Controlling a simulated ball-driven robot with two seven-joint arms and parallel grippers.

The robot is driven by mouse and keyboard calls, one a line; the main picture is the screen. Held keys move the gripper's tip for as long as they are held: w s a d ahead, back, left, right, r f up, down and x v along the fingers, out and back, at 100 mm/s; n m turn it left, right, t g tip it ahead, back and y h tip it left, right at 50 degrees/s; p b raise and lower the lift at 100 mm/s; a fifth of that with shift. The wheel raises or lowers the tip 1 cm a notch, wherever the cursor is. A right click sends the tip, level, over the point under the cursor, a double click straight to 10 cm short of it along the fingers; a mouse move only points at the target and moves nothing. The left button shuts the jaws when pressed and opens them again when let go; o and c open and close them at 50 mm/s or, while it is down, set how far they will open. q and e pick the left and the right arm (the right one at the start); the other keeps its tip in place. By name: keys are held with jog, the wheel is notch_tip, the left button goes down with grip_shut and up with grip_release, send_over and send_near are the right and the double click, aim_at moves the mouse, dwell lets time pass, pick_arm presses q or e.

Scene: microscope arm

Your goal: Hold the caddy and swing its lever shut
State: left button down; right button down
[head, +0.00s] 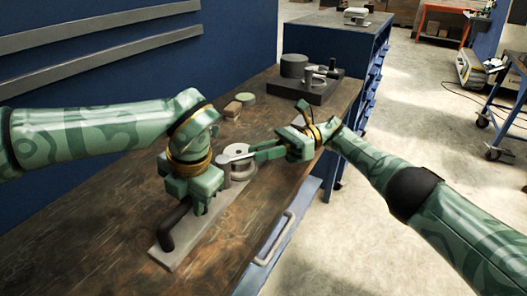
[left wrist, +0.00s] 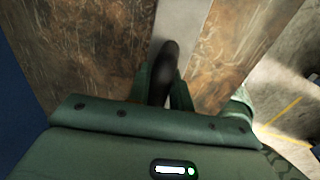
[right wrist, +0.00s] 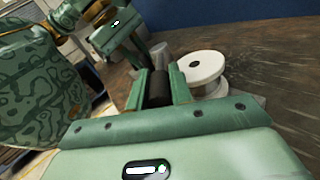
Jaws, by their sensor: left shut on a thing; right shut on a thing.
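The caddy is a long grey plate (head: 185,250) on the wooden bench, with a black bar handle (head: 178,229) at its near end and a round grey hub (head: 240,168) towards its far end. A light grey lever (head: 235,158) lies at the hub. My left gripper (head: 198,206) is shut on the black handle, which shows between its fingers in the left wrist view (left wrist: 165,68). My right gripper (head: 256,155) is shut on the lever's dark grip (right wrist: 158,90), beside the pale hub (right wrist: 203,70). The lever's gripped end is mostly hidden in the head view.
On the bench (head: 90,235) behind the caddy are a wooden block (head: 232,110), a green-topped disc (head: 245,97) and a black fixture (head: 308,88) with cylinders. A drawer handle (head: 275,240) juts from the bench's right side. The bench's near left is clear.

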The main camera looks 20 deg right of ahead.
jog(key=shift+f, duration=0.2)
jog(key=c, duration=1.3)
grip_release()
jog(key=shift+o, duration=0.2)
jog(key=shift+w+r, duration=0.1)
jog(key=shift+r, duration=4.9)
